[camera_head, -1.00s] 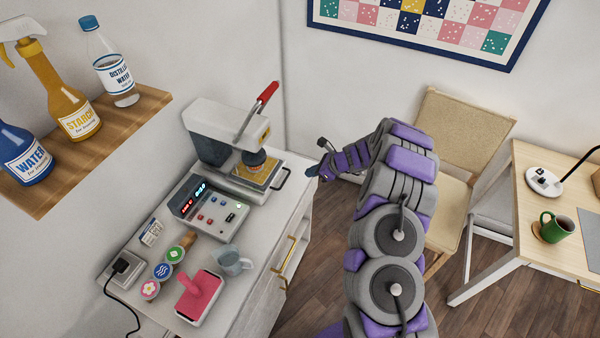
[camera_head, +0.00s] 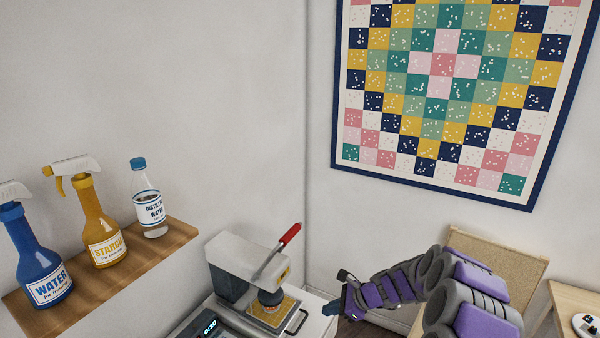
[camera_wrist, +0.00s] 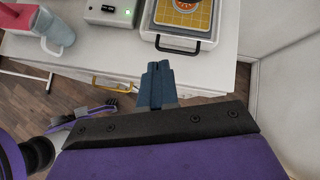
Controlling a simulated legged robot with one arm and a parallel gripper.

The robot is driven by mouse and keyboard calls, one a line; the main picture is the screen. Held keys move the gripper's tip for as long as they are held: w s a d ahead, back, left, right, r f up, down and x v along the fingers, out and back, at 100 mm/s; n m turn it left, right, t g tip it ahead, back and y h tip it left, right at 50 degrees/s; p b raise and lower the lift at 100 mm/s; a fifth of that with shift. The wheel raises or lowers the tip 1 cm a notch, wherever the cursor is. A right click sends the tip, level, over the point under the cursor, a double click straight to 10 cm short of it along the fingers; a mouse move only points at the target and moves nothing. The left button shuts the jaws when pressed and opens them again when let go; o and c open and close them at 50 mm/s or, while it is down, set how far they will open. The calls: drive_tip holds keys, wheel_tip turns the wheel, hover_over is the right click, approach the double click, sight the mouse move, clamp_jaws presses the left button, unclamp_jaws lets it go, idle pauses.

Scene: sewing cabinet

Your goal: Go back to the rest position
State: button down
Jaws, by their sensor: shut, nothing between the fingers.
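My gripper (camera_head: 338,305) is at the end of my purple and grey arm, to the right of the heat press (camera_head: 240,270) and apart from it. In the wrist view my gripper (camera_wrist: 159,66) points toward the white cabinet (camera_wrist: 110,57), with its blue fingers together and nothing between them. The press has a red-tipped lever and stands on the cabinet top. Its yellow pad also shows in the wrist view (camera_wrist: 184,14).
A wooden shelf (camera_head: 175,243) on the left wall holds a blue water bottle (camera_head: 40,262), a yellow starch bottle (camera_head: 98,228) and a distilled water bottle (camera_head: 150,205). A chair (camera_head: 500,262) and a desk (camera_head: 575,300) stand at the right. A pale jug (camera_wrist: 58,33) sits on the cabinet.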

drive_tip(key=s+a+r+n+g+h+b, duration=0.1)
drive_tip(key=s+a+r+n+g, duration=0.15)
drive_tip(key=s+r+n, duration=0.5)
drive_tip(key=s+a+r+n+g, duration=0.1)
drive_tip(key=s+a+r+n, duration=0.3)
drive_tip(key=s, duration=0.6)
drive_tip(key=s+d+r+n+h, duration=0.1)
drive_tip(key=s+d+n+h, duration=0.1)
drive_tip(key=s, duration=0.7)
drive_tip(key=s+d+r+n+g+h+b, duration=0.1)
drive_tip(key=s+d+n+h, duration=0.2)
drive_tip(key=s, duration=0.6)
drive_tip(key=s+d+r+n+h+b, duration=0.1)
drive_tip(key=s+d+r+n+h, duration=0.1)
drive_tip(key=s+d, duration=0.3)
drive_tip(key=s+n, duration=0.1)
drive_tip(key=s, duration=0.3)
drive_tip(key=shift+s+d+h, duration=0.3)
drive_tip(key=shift+s, duration=0.1)
drive_tip(key=shift+n+g, duration=0.25)
